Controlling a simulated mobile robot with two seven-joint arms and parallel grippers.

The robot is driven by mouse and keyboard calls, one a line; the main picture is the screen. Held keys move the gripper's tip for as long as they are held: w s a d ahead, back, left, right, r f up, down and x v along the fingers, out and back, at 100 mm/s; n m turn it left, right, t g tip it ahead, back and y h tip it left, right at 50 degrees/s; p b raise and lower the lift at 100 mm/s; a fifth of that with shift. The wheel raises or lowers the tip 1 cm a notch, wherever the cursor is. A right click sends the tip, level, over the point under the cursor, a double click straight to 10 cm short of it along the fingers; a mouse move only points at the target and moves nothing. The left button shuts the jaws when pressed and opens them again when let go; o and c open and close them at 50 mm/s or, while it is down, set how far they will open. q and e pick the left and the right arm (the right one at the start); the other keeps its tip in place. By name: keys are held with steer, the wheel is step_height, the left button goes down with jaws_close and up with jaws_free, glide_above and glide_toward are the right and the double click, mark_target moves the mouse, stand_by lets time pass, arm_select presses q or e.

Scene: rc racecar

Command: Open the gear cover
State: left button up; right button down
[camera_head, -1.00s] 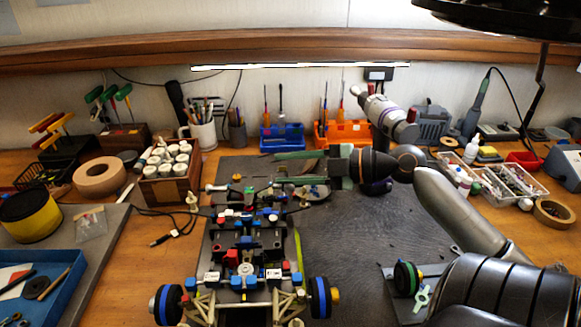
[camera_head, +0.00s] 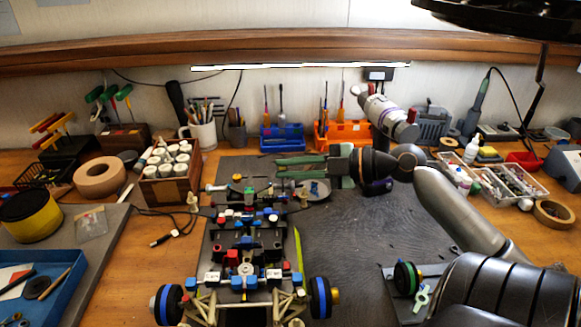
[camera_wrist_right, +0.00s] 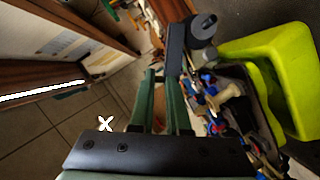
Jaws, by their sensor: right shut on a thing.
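The RC car (camera_head: 247,235) stands on the dark mat, its large blue-rimmed wheels toward me. My right gripper (camera_head: 283,168) reaches in from the right over the car's far right side. Its green fingers point left, above a grey rounded part (camera_head: 316,190). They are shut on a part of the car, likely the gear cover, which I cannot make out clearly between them. In the right wrist view the fingers (camera_wrist_right: 161,78) lie close together beside the car's dark chassis, with a grey cylinder (camera_wrist_right: 200,25) beyond. My left gripper is not in view.
A wooden box of white bottles (camera_head: 170,172) stands left of the car. A blue tool holder (camera_head: 283,137) and an orange one (camera_head: 340,132) stand behind the gripper. A loose wheel (camera_head: 407,278) lies at the right. The mat (camera_head: 355,235) right of the car is mostly clear.

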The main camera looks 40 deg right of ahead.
steer(key=w+r+m+g+p, duration=0.1)
steer(key=p, duration=0.1)
steer(key=d+r+m+g+p, duration=0.1)
steer(key=m+p, duration=0.1)
steer(key=shift+w+d+r+y, duration=0.2)
steer(key=shift+w+d+y, duration=0.1)
steer(key=shift+w+y, duration=0.1)
steer(key=shift+w+d+r+m+g+p, duration=0.2)
steer(key=shift+w+d+m+g+p, duration=0.35)
steer(key=shift+m, duration=0.45)
steer(key=shift+w+d+m+g+y+p, duration=0.35)
steer(key=shift+w+m+g+y+p, duration=0.2)
steer(key=shift+m, duration=0.25)
steer(key=shift+f, duration=0.1)
steer(key=c, duration=0.9)
jaws_free()
